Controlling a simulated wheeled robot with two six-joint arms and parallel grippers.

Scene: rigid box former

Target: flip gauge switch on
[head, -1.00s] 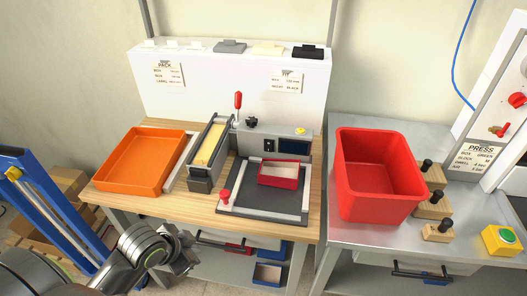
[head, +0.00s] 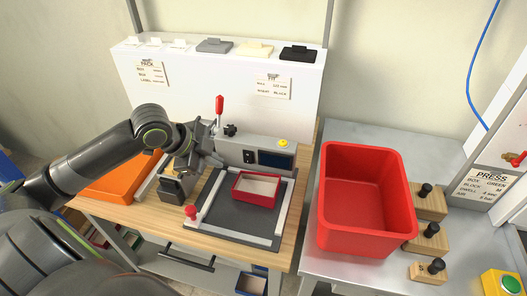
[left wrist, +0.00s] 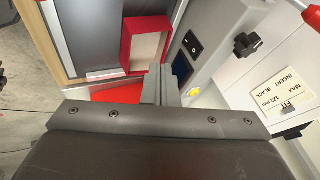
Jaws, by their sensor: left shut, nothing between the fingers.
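The gauge is a grey housing (head: 232,146) at the back of the wooden table. It has a dark display (head: 275,160), a yellow button (head: 283,143) and a black rocker switch (head: 249,156) on its front face. In the left wrist view the rocker switch (left wrist: 192,42) shows beside the dark display (left wrist: 182,68); I cannot tell which way it is set. My left gripper (head: 216,160) is shut and empty, just left of the switch and apart from it. Its fingers (left wrist: 159,72) point towards the gauge front in the left wrist view. My right gripper is not in view.
A red box (head: 257,187) sits on the dark plate in front of the gauge. A red-handled lever (head: 220,105) and black knob (head: 231,130) stand near the gripper. An orange tray (head: 112,184) is at left, partly behind my arm. A large red bin (head: 366,208) stands on the right table.

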